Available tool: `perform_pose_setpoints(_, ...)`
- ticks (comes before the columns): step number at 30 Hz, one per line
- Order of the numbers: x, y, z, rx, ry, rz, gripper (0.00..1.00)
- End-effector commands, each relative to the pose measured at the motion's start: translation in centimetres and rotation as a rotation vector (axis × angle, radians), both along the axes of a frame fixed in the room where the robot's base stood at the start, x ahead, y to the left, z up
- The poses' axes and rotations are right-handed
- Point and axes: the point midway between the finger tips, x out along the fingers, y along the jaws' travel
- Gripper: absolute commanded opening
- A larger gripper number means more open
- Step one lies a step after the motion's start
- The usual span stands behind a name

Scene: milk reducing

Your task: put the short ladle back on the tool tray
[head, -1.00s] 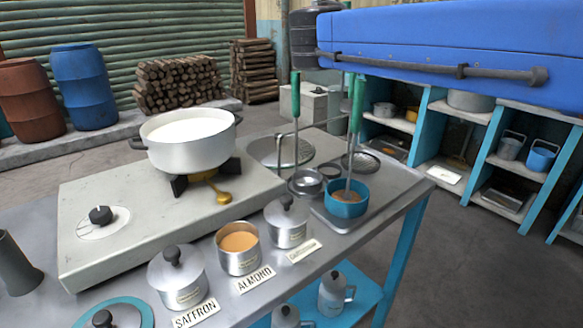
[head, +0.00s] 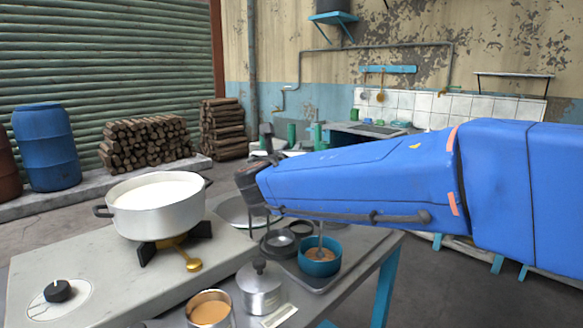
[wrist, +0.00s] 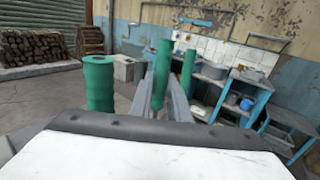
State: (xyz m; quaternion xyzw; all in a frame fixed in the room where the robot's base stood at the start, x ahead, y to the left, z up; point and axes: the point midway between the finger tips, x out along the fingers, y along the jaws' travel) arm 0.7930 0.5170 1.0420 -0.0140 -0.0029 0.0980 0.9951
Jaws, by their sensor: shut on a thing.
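My gripper (head: 265,138) is at the end of the blue arm, above the back of the work table. In the wrist view my gripper (wrist: 164,98) has its fingers closed around a green handle (wrist: 163,66), which I take to be the short ladle's. Its lower end is hidden. Two other green handles stand to its left (wrist: 100,84) and right (wrist: 188,70) in the wrist view.
A pot of milk (head: 152,208) stands on the stove (head: 85,262) at left. Small dark-rimmed dishes (head: 279,243) lie beside the teal bowl. A lidded tin (head: 260,290) and an open tin (head: 209,310) stand in front. Open floor lies right of the table.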

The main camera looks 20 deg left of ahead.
Motion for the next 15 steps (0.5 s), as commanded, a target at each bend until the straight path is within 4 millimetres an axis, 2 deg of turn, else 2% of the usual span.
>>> perform_pose_setpoints(4,0.0,0.0,-0.9,0.0,0.0,-0.001,0.0)
perform_pose_setpoints(10,0.0,0.0,-3.7,-0.002,0.001,0.0,0.0)
perform_pose_setpoints(15,0.0,0.0,-4.8,0.001,-0.001,0.0,0.0)
